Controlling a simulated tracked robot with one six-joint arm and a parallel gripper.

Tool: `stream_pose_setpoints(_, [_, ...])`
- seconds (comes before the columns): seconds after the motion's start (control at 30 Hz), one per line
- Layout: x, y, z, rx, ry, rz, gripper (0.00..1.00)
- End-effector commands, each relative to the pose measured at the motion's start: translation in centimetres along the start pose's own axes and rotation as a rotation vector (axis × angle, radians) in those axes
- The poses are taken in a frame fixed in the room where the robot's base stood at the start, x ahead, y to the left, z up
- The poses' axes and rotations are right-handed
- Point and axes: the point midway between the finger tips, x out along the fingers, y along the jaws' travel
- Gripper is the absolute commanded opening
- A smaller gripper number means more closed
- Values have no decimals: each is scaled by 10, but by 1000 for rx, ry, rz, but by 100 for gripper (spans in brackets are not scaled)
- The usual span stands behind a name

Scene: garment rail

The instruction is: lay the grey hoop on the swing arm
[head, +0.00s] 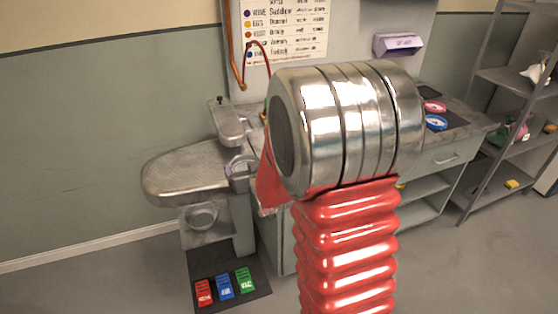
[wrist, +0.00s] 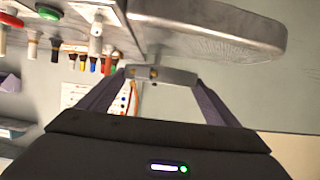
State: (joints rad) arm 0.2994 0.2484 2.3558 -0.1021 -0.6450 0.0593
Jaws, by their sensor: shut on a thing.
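In the wrist view a grey metal piece, which looks like the hoop (wrist: 160,76) nearly edge-on, sits between the two dark fingers of my gripper (wrist: 160,80). My gripper is shut on it. In the head view a small padded metal arm, apparently the swing arm (head: 228,122), stands just above and behind the hoop. I cannot tell whether they touch. A large oval metal board (head: 180,174) lies left of my gripper.
Red, blue and green pedals (head: 225,287) are on a floor mat. A metal shelf (head: 505,110) stands at far right. A purple box (head: 398,44) hangs on the wall panel.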

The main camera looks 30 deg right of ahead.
Motion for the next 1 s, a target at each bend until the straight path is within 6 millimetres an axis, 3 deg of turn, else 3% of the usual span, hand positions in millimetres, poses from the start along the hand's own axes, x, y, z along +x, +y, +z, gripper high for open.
stream_pose_setpoints(0.03, [-1,-22,0,-12,0,-27,62])
stream_pose_setpoints(0.2, [-9,-83,3,-44,-2,-102,62])
stream_pose_setpoints(0.43, [-22,-149,7,-82,-3,-194,62])
stream_pose_setpoints(0.6, [-26,-165,8,-91,-3,-217,62])
stream_pose_setpoints(1.0, [-26,-164,8,-91,-3,-216,62])
